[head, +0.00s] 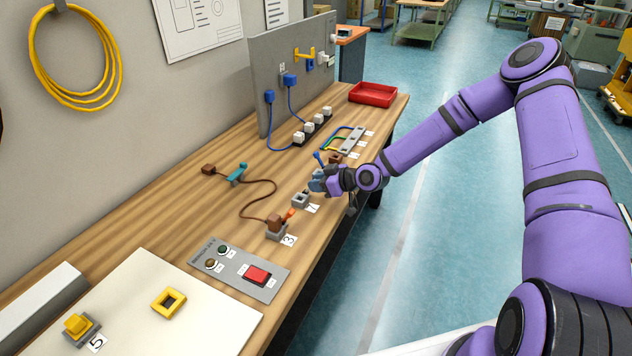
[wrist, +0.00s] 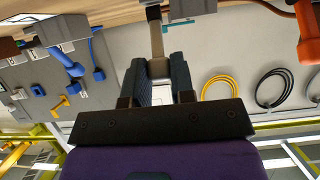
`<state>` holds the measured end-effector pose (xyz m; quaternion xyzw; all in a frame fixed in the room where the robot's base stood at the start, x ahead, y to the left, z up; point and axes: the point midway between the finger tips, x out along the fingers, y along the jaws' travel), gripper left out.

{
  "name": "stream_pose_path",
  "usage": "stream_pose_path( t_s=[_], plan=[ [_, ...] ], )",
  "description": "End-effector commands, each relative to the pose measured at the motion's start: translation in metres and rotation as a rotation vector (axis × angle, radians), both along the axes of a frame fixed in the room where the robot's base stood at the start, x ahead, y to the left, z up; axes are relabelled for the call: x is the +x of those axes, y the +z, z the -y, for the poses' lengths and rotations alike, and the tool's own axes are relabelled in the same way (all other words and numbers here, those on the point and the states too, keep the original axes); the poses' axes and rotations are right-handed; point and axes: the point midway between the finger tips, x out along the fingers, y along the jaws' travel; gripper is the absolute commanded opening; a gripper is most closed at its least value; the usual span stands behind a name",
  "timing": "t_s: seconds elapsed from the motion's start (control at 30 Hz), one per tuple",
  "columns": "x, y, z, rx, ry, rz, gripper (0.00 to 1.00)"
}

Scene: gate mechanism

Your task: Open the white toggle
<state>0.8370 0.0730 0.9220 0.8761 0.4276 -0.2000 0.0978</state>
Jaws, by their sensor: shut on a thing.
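In the head view, my gripper (head: 318,183) is low over the bench's right edge, just beyond a small grey block (head: 300,200) with a number label. The toggle's lever is mostly hidden there by my gripper.
An orange-handled lever (head: 288,214) stands nearer on the bench (head: 190,200). A blue lever (head: 319,158) is close behind my gripper. Farther back are coloured cables (head: 340,138), a socket strip and a red tray (head: 373,94). A panel with a red button (head: 257,275) lies nearer.

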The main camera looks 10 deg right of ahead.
Motion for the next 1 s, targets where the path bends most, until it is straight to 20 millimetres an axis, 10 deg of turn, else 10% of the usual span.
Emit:
stream_pose_path(
  t_s=[0.47, 0.5, 0.6, 1.0],
  plan=[
    [-0.0005, -0.0014, 0.0009, 0.009, 0.000, 0.007, 0.00],
    [-0.0005, -0.0014, 0.0009, 0.009, 0.000, 0.007, 0.30],
    [-0.0005, -0.0014, 0.0009, 0.009, 0.000, 0.007, 0.49],
    [-0.0051, 0.0026, 0.0074, 0.008, -0.001, 0.007, 0.49]
  ],
)
